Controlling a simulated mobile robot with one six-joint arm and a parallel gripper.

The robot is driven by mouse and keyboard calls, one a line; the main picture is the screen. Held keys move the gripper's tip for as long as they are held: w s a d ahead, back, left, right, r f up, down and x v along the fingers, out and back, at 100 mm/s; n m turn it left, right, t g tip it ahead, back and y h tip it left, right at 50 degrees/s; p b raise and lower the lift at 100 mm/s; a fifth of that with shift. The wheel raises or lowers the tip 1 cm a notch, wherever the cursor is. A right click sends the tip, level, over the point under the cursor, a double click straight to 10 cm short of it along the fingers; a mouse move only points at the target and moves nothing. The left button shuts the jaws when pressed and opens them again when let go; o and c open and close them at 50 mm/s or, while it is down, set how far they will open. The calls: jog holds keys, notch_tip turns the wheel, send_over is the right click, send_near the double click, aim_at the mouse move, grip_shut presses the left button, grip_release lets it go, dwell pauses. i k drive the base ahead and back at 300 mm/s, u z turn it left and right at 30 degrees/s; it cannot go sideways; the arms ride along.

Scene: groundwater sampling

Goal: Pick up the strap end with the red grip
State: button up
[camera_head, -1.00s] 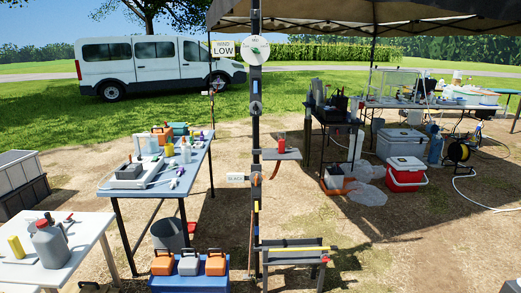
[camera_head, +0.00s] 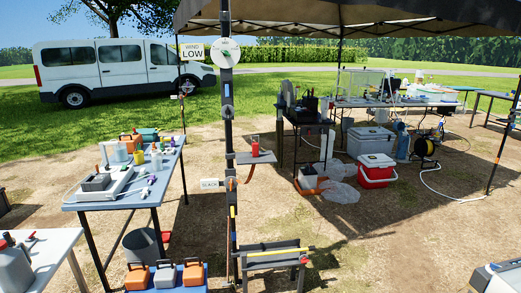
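A small red upright piece (camera_head: 255,146) stands on a small grey shelf (camera_head: 262,158) fixed to the dark post (camera_head: 230,120). It may be the red grip of the strap end, but it is too small to be sure. A thin orange-red strip (camera_head: 249,174), perhaps strap, hangs below the shelf beside the post. A "SLACK" sign (camera_head: 209,184) is at the post's left. My gripper is not in view.
A grey trough stand (camera_head: 272,258) stands at the post's foot. A red cooler (camera_head: 376,172) stands behind right. Open dirt lies right of the post.

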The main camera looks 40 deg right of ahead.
aim_at(256, 145)
jog(key=z, duration=0.2)
jog(key=i, duration=0.95)
jog(key=u, duration=0.3)
